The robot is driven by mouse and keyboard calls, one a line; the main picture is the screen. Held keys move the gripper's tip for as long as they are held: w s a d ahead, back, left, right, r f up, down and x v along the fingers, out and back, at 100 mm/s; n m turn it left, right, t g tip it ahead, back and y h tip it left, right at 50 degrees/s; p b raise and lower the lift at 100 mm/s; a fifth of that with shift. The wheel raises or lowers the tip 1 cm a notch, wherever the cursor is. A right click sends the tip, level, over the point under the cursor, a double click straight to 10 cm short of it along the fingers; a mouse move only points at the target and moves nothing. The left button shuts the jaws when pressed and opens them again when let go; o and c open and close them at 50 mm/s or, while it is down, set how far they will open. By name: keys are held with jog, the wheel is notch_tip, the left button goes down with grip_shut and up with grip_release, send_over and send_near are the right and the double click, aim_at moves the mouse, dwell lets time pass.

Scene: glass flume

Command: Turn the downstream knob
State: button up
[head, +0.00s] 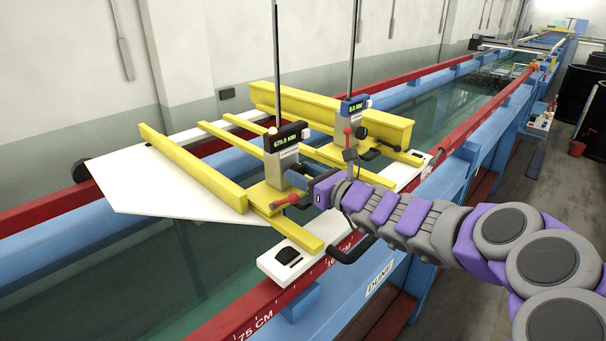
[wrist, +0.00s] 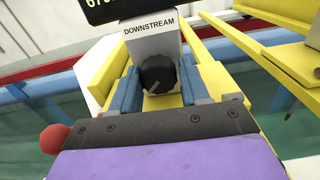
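The downstream gauge (head: 286,158) is a grey housing with a dark display reading about 675 mm, on a yellow carriage. The wrist view shows its white face labelled DOWNSTREAM (wrist: 150,45). Below the label is a round black knob (wrist: 158,74) with a pale pointer line. My gripper (wrist: 160,90) has its two blue fingers apart, one on each side of the knob; a gap shows at the right, and I cannot tell whether the left finger touches. In the head view my gripper (head: 312,188) reaches the gauge from the right, and the knob is hidden there.
A second gauge (head: 354,120) with a blue display stands behind, beside a yellow beam (head: 330,118). A red-tipped lever (head: 284,202) sticks out low on the near carriage; its red ball (wrist: 54,139) shows left of my gripper. Red rails (head: 260,308) edge the water-filled flume.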

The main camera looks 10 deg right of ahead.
jog(key=c, duration=0.6)
jog(key=shift+a, duration=0.1)
jog(key=shift+n+b, duration=0.6)
jog(key=shift+b, duration=0.05)
jog(key=o, duration=1.1)
jog(key=shift+c, duration=0.2)
jog(key=shift+s+d, duration=0.1)
jog(key=shift+d, duration=0.1)
jog(key=b+v, duration=0.1)
jog(key=v, duration=1.6)
jog(key=shift+d, duration=0.1)
